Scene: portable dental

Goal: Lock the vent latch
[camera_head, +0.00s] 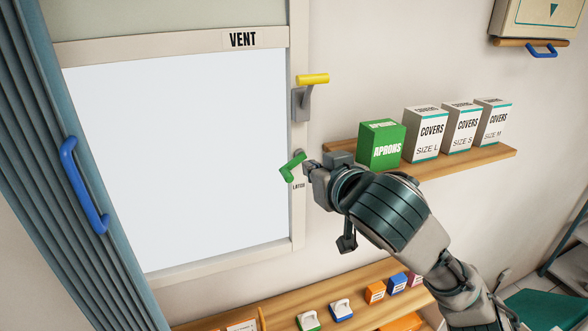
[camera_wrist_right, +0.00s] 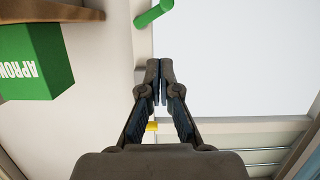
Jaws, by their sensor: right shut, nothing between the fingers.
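The vent (camera_head: 180,150) is a white panel in a pale frame, with a label reading VENT above it. The green latch (camera_head: 292,168) sits on the right frame post, tilted, beside a small label. It also shows at the top of the right wrist view (camera_wrist_right: 153,13). A yellow handle (camera_head: 313,79) on a grey mount is higher on the same post. My right gripper (camera_head: 308,170) is just right of the green latch; whether they touch is unclear in the head view. In the wrist view its fingertips (camera_wrist_right: 159,68) are together, empty and apart from the latch. My left gripper is not in view.
A wooden shelf (camera_head: 505,153) on the right holds a green APRONS box (camera_head: 381,146) and several COVERS boxes (camera_head: 428,133), close to my right arm. A lower shelf (camera_head: 270,312) carries small boxes. A blue-grey folding curtain (camera_head: 60,180) with a blue handle (camera_head: 82,185) stands left.

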